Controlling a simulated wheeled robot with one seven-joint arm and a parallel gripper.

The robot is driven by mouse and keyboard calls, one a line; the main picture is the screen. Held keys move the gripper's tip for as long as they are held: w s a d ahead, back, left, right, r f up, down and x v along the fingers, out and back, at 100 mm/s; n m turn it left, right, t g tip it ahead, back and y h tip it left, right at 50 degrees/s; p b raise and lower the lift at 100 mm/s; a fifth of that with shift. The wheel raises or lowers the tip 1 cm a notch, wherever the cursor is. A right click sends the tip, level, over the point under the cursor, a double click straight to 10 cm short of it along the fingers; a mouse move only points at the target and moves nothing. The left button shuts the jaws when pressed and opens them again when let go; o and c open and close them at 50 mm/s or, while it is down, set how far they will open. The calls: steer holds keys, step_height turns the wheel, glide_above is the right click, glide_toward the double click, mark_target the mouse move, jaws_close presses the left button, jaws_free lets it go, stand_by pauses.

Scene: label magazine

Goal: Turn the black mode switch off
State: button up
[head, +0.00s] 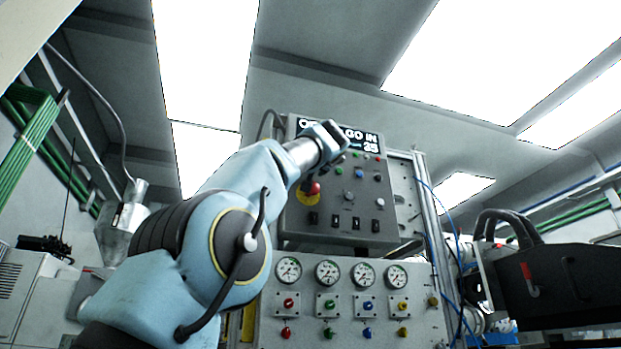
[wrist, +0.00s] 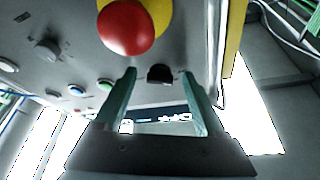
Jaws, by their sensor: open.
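The black mode switch (wrist: 160,74) is a small dark knob on the grey panel face, seen in the wrist view. My gripper (wrist: 158,78) is open, with one finger on each side of the switch in that view. The fingers look empty, and I cannot tell whether the tips reach around the knob or stop short of it. In the head view my gripper (head: 330,143) is in front of the upper left of the control box (head: 330,222), and the switch is hidden there.
A red mushroom button (wrist: 126,27) on a yellow base sits close to the switch; it also shows in the head view (head: 309,188). A grey knob (wrist: 47,50), a green button (wrist: 104,84) and a blue button (wrist: 76,90) are nearby. Pressure gauges (head: 327,271) line the panel below.

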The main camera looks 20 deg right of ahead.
steer(key=b+v, duration=0.5)
steer(key=v, duration=0.5)
steer(key=shift+s, duration=0.4)
steer(key=shift+f, duration=0.15)
